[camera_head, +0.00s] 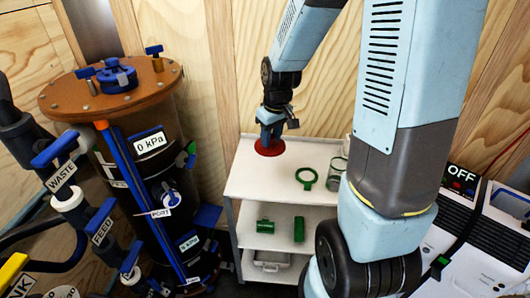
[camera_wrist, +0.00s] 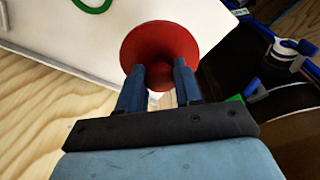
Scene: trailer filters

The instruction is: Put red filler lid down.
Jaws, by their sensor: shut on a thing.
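The red filler lid (camera_head: 270,148) is a round red disc at the back left of the white shelf's top. In the wrist view the lid (camera_wrist: 160,42) shows as a wide red funnel-like disc with a knob at its middle. My gripper (camera_head: 270,132) is above the lid, pointing down. In the wrist view its two blue fingers (camera_wrist: 160,78) are shut on the lid's knob. The lid is at or just above the shelf top; I cannot tell if it touches.
The white shelf (camera_head: 245,180) holds a green ring tool (camera_head: 306,178) and a clear jar (camera_head: 337,172) on top. Green parts (camera_head: 265,226) lie on the lower shelf. A filter tank (camera_head: 150,160) with a brown top and blue valves stands at left. A wooden wall (camera_head: 180,35) is behind.

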